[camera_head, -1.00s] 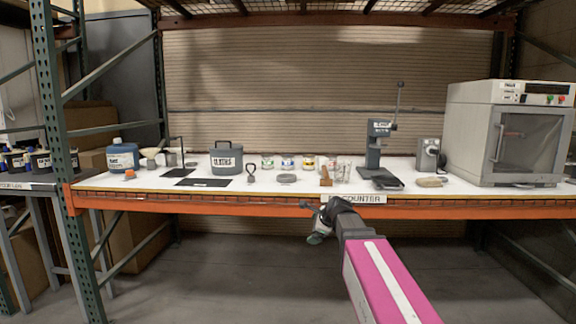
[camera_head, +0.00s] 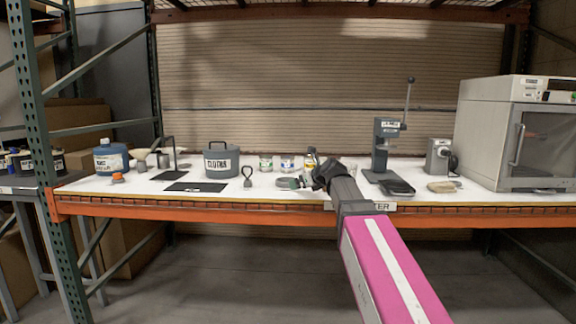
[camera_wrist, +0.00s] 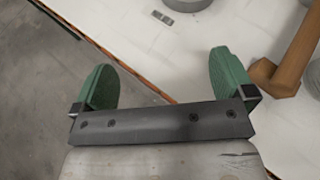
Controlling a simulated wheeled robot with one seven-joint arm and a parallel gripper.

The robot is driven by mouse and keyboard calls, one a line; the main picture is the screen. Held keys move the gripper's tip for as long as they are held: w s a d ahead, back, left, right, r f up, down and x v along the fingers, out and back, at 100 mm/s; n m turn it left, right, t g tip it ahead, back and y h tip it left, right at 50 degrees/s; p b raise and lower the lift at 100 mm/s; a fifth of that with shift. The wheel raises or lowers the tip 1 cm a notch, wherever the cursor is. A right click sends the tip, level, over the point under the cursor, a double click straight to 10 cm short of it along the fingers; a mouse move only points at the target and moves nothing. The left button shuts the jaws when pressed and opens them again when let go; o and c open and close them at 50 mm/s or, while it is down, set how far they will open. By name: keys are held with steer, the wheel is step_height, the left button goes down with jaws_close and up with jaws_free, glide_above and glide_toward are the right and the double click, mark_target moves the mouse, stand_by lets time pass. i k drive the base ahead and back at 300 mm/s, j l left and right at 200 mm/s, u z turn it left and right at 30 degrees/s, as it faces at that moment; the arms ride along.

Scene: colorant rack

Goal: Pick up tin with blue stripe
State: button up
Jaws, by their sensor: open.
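The tin with the blue stripe (camera_head: 287,163) stands upright at the back of the white counter, between a green-marked tin (camera_head: 266,163) and a yellow-marked tin (camera_head: 310,158). The tins do not show in the wrist view. The red-marked tin is hidden behind my arm.
A press (camera_head: 385,150) stands right. The orange shelf beam (camera_head: 200,209) edges the counter.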

mark_target(287, 166)
steer(key=i, duration=1)
